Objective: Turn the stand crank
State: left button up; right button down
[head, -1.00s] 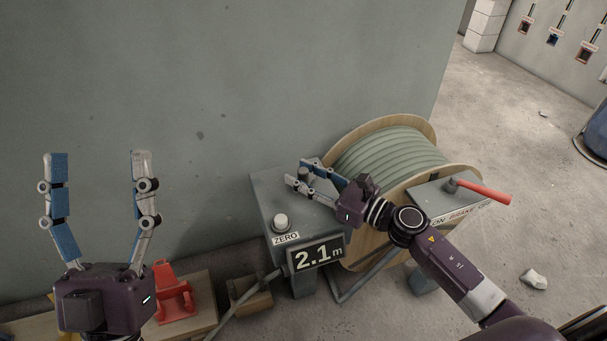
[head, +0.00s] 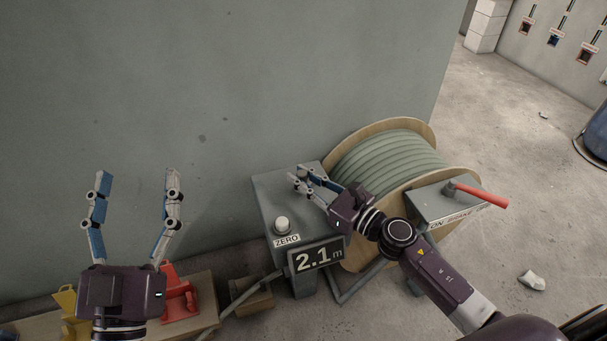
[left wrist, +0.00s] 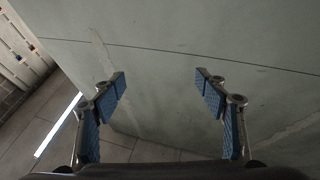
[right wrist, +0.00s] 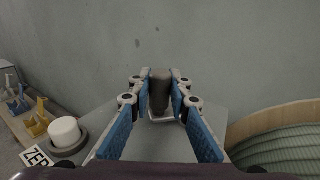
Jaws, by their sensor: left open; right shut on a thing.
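The crank's dark grey upright grip (right wrist: 160,91) stands between the fingers of my right gripper (right wrist: 160,88) in the right wrist view. That gripper is shut on it. In the head view my right gripper (head: 302,179) is over the top of the grey stand (head: 265,192), and its fingers mostly hide the grip and crank arm. My left gripper (head: 138,178) is open and empty, raised in front of the wall at left. The left wrist view shows only wall and floor between its fingers (left wrist: 160,80).
A display (head: 318,256) on the stand reads 2.1 m, beside a white ZERO button (head: 282,224). A wooden reel of green conduit (head: 390,160) is right of the stand. A red brake lever (head: 482,195) sits right of it. Red (head: 178,300) and yellow (head: 68,300) holders are low at left.

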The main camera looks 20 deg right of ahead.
jog(key=shift+w+a+m+t+h+p, duration=0.15)
jog(key=shift+m+t+h+p, duration=0.15)
jog(key=shift+m+h+p, duration=0.25)
jog(key=shift+w+a+m+t+h+p, duration=0.1)
jog(key=shift+m+t+h+p, duration=0.25)
jog(key=shift+h, duration=0.3)
pick_arm(q)
notch_tip(320, 180, down, 11)
jog(key=w+a+g+y, duration=0.1)
jog(key=g+y, duration=0.1)
jog(key=g, duration=0.3)
jog(key=shift+w+r, duration=0.15)
jog(key=shift+w, duration=0.15)
pick_arm(e)
jog(key=c, duration=1.8)
grip_release()
